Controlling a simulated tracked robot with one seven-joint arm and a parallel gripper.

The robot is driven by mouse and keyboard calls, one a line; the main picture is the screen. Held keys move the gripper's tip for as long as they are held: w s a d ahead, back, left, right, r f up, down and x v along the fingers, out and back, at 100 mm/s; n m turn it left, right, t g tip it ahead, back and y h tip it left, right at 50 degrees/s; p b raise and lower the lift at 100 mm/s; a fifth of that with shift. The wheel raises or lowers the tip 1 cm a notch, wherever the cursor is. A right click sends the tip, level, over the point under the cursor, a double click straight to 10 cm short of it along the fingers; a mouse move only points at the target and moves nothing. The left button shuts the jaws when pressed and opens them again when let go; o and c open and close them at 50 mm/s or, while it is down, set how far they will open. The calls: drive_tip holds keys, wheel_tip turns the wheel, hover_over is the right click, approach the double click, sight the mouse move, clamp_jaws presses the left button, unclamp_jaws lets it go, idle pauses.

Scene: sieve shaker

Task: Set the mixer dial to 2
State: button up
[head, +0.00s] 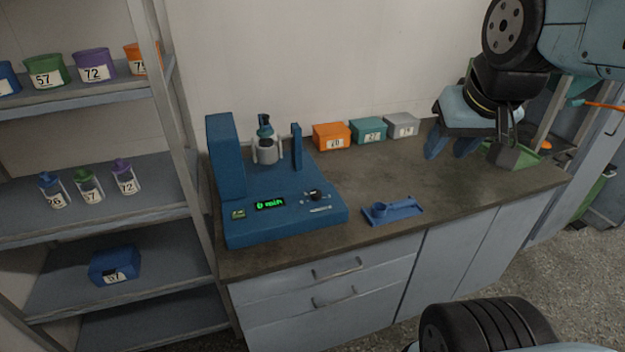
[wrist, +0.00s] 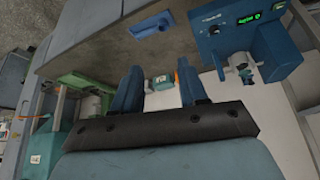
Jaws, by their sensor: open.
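The mixer (head: 283,217) is a blue machine at the left end of the counter, with a green-lit display (head: 270,203) on its front panel. The dial (head: 313,194) is a small dark knob at the right of the panel; its setting is too small to read. My gripper (head: 448,150) is open and empty above the right part of the counter, well apart from the dial. In the wrist view my gripper's fingers (wrist: 158,88) are spread, and the mixer (wrist: 245,45) shows upside down at upper right.
A blue tray with a scoop (head: 392,210) lies at the counter's front, right of the mixer. Orange (head: 332,136), teal (head: 368,130) and grey (head: 401,125) boxes stand along the wall. Shelves (head: 90,200) with bottles and bins stand at left. The counter's middle is clear.

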drive_tip(key=o, duration=0.3)
drive_tip(key=shift+w, duration=0.3)
drive_tip(key=shift+o, duration=0.2)
drive_tip(key=w+a+f+n+g+h, duration=0.1)
drive_tip(key=w+a+n, duration=0.3)
drive_tip(key=w+n, duration=0.4)
drive_tip(key=shift+f+n, duration=0.7)
drive_tip(key=shift+f, duration=0.05)
drive_tip(key=n+h, duration=0.1)
drive_tip(key=n, duration=2)
hover_over(315, 192)
drive_tip(key=s+a, duration=0.3)
drive_tip(key=s, duration=0.2)
wheel_tip(315, 192, down, 14)
drive_tip(key=shift+g, duration=0.3)
drive_tip(key=x, duration=1.3)
drive_tip(key=shift+d, duration=0.3)
drive_tip(key=shift+c, duration=0.2)
drive_tip(key=c, duration=1)
